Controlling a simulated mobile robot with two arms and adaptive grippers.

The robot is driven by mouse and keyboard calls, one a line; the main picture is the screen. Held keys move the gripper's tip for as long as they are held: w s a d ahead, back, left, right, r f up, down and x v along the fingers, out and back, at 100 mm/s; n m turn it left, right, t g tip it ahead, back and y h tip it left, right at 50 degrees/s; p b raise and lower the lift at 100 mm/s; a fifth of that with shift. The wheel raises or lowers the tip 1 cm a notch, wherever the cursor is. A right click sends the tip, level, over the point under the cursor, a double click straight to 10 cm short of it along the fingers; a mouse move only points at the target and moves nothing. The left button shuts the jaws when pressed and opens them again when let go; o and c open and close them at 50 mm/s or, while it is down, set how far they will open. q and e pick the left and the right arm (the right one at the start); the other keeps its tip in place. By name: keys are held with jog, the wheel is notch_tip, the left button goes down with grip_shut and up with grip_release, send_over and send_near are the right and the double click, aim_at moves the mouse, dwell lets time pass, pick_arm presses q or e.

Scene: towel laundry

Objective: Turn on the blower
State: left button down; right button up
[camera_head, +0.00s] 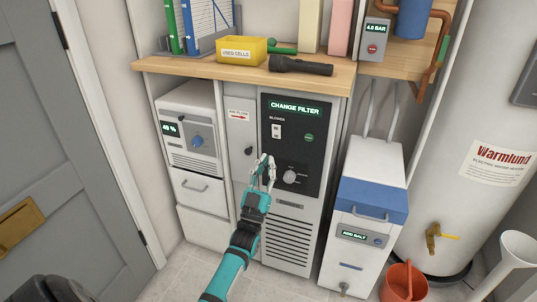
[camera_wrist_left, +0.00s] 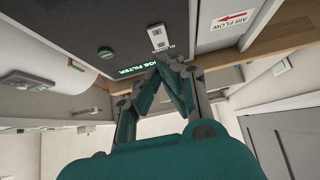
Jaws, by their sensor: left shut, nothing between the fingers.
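The blower unit (camera_head: 290,215) is a grey cabinet with a black control panel (camera_head: 313,150) under a wooden shelf. A small white switch (camera_head: 277,131) labelled BLOWER is at the panel's upper left. The lit display (camera_head: 296,108) reads CHANGE FILTER. The switch also shows upside down in the left wrist view (camera_wrist_left: 159,38), beyond the fingertips. My left gripper (camera_head: 266,163) is shut and empty, in front of the panel and below the switch in the head view. In the wrist view its closed fingertips (camera_wrist_left: 168,62) cover part of the display. I cannot tell whether they touch the panel.
A round knob (camera_head: 290,176) and green button (camera_head: 309,138) share the panel. A narrow AIR FLOW panel (camera_head: 239,135) stands left of it. A flashlight (camera_head: 300,66) and yellow box (camera_head: 241,51) lie on the shelf above. A white-and-blue unit (camera_head: 365,215) stands to the right.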

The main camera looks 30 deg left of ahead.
pick_arm(q)
jog(key=f+v, duration=0.1)
jog(key=v, duration=0.6)
jog(key=shift+w, duration=0.45)
jog(key=shift+a, duration=0.1)
